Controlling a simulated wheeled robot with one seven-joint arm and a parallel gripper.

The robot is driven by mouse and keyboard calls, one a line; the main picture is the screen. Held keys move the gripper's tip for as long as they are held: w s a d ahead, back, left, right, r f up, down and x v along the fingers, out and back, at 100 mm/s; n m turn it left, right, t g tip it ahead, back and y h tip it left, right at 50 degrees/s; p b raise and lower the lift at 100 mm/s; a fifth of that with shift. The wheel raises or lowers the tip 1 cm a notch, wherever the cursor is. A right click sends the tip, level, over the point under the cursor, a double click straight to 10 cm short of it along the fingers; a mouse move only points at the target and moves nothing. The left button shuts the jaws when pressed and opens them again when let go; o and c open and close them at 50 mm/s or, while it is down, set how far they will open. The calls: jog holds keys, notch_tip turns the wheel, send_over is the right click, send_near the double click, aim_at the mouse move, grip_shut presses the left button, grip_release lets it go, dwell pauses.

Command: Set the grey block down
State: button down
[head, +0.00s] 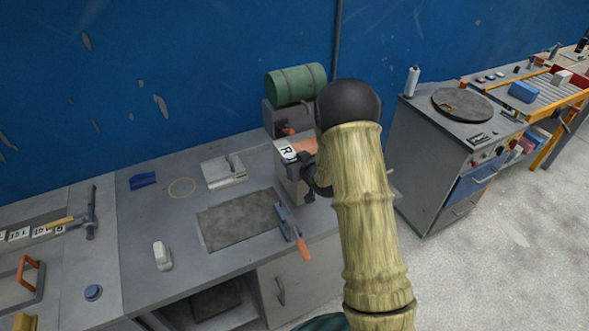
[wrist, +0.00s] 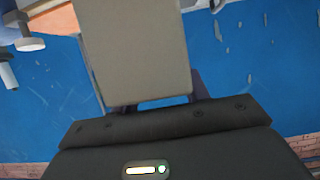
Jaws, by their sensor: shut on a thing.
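The grey block (wrist: 133,50) fills the upper middle of the wrist view, held between the fingers of my gripper (wrist: 150,104). In the head view, my gripper (head: 305,178) is at the right part of the grey workbench (head: 215,262), partly hidden by my arm. A grey boxy shape, which looks like the block (head: 290,188), shows at its left side. I cannot tell whether the block touches the bench.
A dark mat (head: 240,220) lies left of my gripper, with an orange-handled tool (head: 293,232) at its right edge. A white tool (head: 162,256) and a blue piece (head: 143,180) lie further left. Bare bench surrounds them.

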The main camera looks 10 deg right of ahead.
jog(key=shift+r, duration=0.1)
jog(key=shift+f+p, duration=0.5)
jog(key=shift+f, duration=1.75)
jog(key=c, duration=0.7)
grip_release()
jog(key=b+v, duration=0.3)
jog(key=v, duration=0.9)
